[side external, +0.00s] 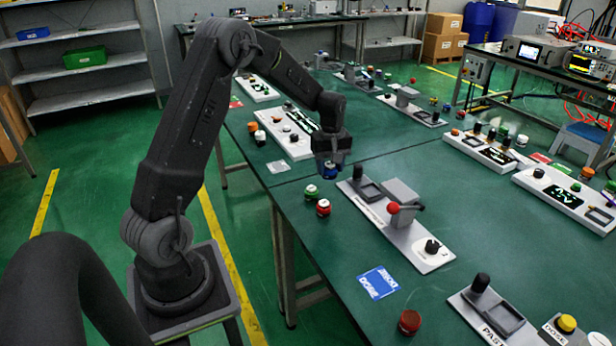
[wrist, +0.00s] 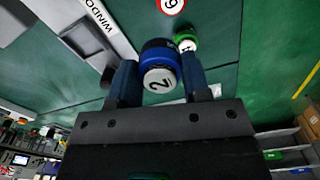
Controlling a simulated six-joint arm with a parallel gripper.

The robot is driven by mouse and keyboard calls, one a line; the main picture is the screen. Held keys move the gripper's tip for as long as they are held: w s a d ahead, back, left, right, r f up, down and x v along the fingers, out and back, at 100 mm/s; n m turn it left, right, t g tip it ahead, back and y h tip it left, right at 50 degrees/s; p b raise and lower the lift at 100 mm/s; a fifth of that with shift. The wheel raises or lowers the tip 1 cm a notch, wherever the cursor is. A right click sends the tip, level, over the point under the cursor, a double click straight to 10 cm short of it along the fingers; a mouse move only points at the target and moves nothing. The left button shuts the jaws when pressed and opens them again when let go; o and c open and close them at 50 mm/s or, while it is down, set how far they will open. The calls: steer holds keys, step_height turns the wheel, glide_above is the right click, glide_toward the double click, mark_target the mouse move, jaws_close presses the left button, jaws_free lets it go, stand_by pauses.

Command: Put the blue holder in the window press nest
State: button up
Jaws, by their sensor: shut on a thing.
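My gripper (side external: 329,158) is shut on the blue holder (side external: 332,168) and holds it low over the green table; I cannot tell if it touches the tabletop. In the wrist view the blue holder (wrist: 155,50), with a white face marked 2, sits between the two fingers (wrist: 157,75). The window press (side external: 420,258) is a pale board to the right of my gripper, with a grey block, a red knob and black knobs. Its nest appears to be the dark square frame (side external: 368,191); I see nothing in it. In the wrist view the board marked WINDOW (wrist: 92,18) is at upper left.
A green-capped holder (side external: 310,192) and a red-capped one (side external: 323,207) stand close in front of my gripper. Other boards (side external: 285,132) line the tables.

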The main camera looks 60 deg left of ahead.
glide_above(371, 192)
step_height(371, 192, down, 2)
steer(key=shift+f, duration=3.1)
steer(key=shift+f, duration=0.55)
steer(key=o, duration=1.1)
steer(key=shift+c, duration=0.2)
